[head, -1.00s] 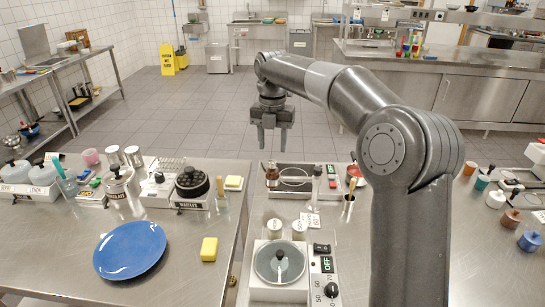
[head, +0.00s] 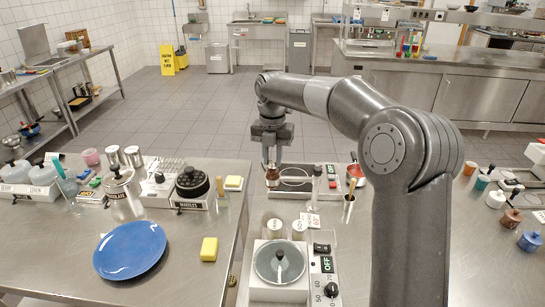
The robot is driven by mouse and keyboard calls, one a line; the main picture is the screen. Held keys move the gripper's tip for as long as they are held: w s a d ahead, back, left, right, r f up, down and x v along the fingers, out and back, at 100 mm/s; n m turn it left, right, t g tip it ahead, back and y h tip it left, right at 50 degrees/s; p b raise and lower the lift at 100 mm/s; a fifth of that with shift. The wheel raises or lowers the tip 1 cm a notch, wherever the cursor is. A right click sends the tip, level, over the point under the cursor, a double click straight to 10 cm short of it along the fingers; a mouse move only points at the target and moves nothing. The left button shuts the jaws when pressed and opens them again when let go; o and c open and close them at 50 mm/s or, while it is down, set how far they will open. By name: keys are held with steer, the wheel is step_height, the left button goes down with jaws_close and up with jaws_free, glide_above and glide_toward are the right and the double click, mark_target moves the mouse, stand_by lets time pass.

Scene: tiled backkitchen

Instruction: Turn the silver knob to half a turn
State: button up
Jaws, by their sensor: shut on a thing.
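My gripper (head: 273,160) points down at the back left corner of the steel tray-like unit (head: 292,195) on the right counter. Its fingers are closed at a small brown and silver upright thing (head: 271,182) there. The fingers hide much of that thing, so I cannot tell whether it is the silver knob or how far it is turned. No other silver knob shows clearly. A black knob (head: 331,289) sits on the front scale-like unit, below its OFF label.
Two tins (head: 274,228) are nearer. The waffle maker (head: 192,182), blue plate (head: 130,250) and yellow sponge (head: 209,249) lie left.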

jaws_close()
steer(key=shift+m, duration=0.4)
